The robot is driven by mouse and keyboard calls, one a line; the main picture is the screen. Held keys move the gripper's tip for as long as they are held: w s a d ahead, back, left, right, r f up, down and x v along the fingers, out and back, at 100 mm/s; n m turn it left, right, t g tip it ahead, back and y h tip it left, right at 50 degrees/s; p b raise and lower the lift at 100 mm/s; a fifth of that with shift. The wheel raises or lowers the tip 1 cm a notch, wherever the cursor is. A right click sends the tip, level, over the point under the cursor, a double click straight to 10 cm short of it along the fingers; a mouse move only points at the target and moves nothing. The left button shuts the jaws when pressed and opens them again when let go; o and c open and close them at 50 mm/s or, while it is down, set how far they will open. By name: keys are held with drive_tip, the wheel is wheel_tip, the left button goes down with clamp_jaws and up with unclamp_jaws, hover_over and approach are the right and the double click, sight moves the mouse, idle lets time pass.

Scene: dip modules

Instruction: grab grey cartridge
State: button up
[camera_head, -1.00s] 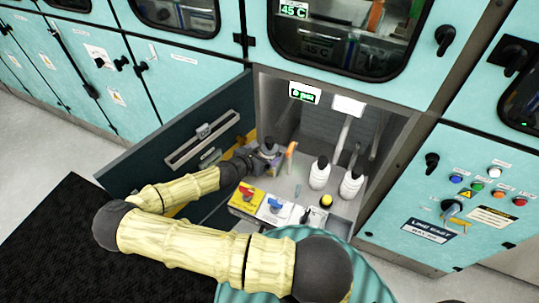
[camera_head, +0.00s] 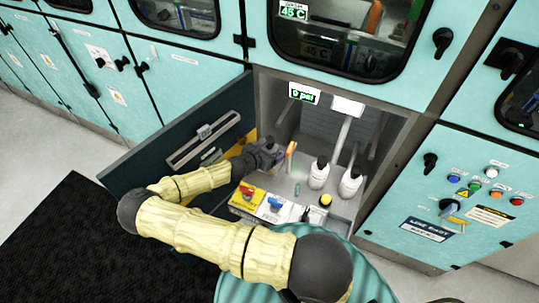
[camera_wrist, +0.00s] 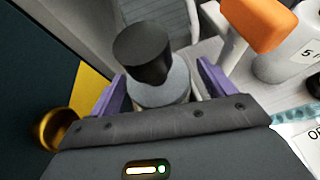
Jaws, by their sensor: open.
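The grey cartridge (camera_wrist: 160,88), a light grey cylinder with a black cap, stands between my gripper's two purple fingers in the wrist view. My gripper (camera_wrist: 160,92) is open around it, with one finger on each side. The cartridge's lower part is hidden behind the gripper body. In the head view my gripper (camera_head: 262,154) is inside the open compartment at its left side, and the cartridge is hard to tell apart from it there.
An orange-topped part (camera_head: 290,154) stands just right of my gripper. Two white bottles (camera_head: 319,174) are further right. The open dark door (camera_head: 185,140) is on the left. A panel with red and blue handles (camera_head: 262,203) lies in front.

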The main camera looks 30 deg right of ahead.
sight(269, 140)
drive_tip(key=c, duration=1.2)
wheel_tip(269, 140, up, 10)
drive_tip(key=shift+r+b, duration=0.1)
drive_tip(key=shift+b, duration=0.35)
